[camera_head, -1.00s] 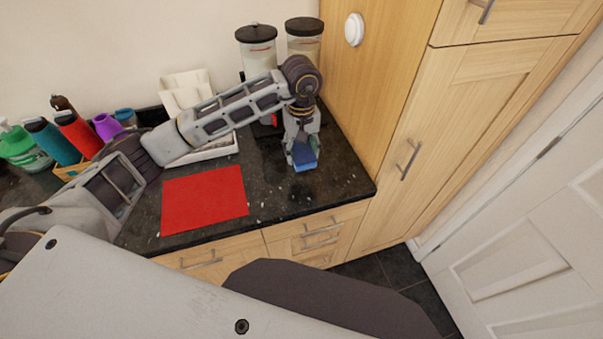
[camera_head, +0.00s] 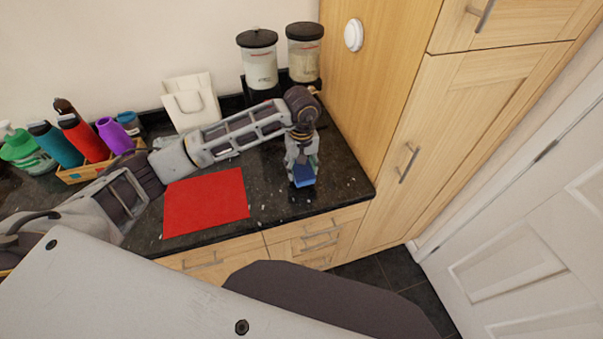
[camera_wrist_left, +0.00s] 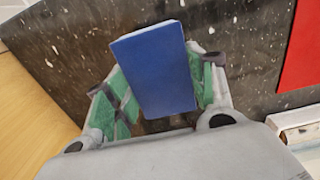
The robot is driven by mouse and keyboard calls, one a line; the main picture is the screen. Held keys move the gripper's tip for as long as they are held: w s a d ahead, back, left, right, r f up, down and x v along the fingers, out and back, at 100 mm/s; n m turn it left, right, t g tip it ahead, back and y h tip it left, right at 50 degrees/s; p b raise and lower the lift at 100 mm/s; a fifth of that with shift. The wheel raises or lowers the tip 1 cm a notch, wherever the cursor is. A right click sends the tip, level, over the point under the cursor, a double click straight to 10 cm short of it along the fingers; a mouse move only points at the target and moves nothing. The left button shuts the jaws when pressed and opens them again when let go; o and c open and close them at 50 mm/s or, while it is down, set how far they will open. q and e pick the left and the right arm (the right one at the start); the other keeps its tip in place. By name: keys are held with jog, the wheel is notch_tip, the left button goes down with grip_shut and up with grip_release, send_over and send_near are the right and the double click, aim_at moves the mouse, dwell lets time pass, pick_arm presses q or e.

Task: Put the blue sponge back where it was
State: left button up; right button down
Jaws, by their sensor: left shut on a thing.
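The blue sponge (camera_head: 304,174) is held in my left gripper (camera_head: 303,164) over the dark granite counter, near its right front part. In the left wrist view the sponge (camera_wrist_left: 156,68) sits tilted between the green-padded fingers of my left gripper (camera_wrist_left: 160,90), which are shut on it. A dark patch of counter shows below the sponge in the head view; I cannot tell whether it touches the counter. My right gripper is not in view.
A red mat (camera_head: 206,202) lies left of the gripper. Two lidded jars (camera_head: 259,62) (camera_head: 304,55) and a white holder (camera_head: 190,102) stand at the back. Several bottles in a wooden crate (camera_head: 76,176) are at left. A tall wooden cabinet (camera_head: 372,90) bounds the right.

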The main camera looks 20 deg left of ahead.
aim_at(302, 167)
pick_arm(q)
jog(key=shift+f+p, duration=0.3)
jog(key=shift+f, duration=1.35)
jog(key=o, duration=1)
notch_tip(302, 167, up, 11)
jog(key=shift+f+b, duration=0.1)
jog(key=shift+b, duration=1.15)
jog(key=shift+r, duration=0.65)
